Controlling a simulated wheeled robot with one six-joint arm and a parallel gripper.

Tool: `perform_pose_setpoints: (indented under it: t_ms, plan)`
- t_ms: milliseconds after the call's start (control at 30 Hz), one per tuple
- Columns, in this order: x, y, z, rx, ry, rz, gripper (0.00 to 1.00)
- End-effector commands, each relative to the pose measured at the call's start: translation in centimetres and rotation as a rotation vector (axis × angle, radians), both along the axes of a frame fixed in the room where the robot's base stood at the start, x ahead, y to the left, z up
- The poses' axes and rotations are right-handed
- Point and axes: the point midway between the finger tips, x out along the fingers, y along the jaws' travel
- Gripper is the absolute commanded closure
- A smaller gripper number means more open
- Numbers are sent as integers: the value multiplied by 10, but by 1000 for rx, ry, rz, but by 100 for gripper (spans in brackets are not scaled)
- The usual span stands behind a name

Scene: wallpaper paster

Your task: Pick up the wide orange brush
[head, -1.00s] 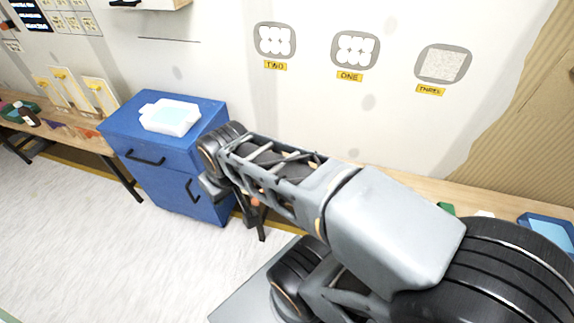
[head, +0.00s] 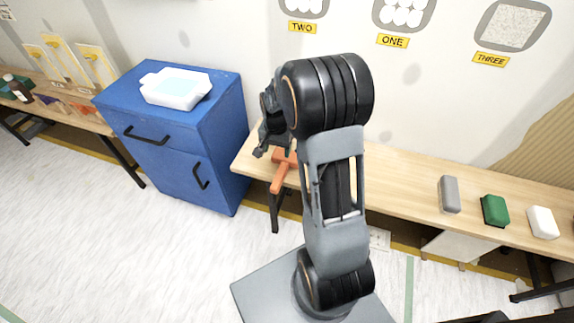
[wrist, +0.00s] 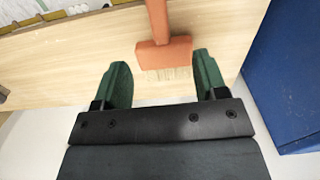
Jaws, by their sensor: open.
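The wide orange brush (head: 281,172) lies at the left end of the wooden table, its handle sticking out over the front edge in the head view. My arm hides part of its head there. In the wrist view the orange brush (wrist: 165,52) lies on the wood with its pale bristles toward my gripper and its handle running off the top. My gripper (wrist: 160,72) is open and empty. Its two green fingertips lie on either side below the bristles, and I see no contact with the brush. In the head view my gripper (head: 262,152) is small and dark beside the brush.
The wooden table (head: 405,180) carries a grey block (head: 449,194), a green block (head: 495,210) and a white block (head: 542,222) at the right. A blue cabinet (head: 180,130) with a white tray (head: 175,88) on top stands close to the left. The table's middle is clear.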

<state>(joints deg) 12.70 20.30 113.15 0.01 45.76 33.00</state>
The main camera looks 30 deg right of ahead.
Motion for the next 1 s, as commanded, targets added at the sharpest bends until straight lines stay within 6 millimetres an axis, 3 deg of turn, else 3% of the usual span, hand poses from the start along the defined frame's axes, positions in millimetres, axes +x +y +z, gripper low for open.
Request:
perform_pose_setpoints:
  t_ms: [33,400,767,1000]
  plan:
    - [2,-2,-14,2,9,-15,34]
    - [4,-4,-80,4,18,-33,34]
    - [4,-4,-106,3,15,-31,34]
    - [1,-6,-138,3,15,-30,34]
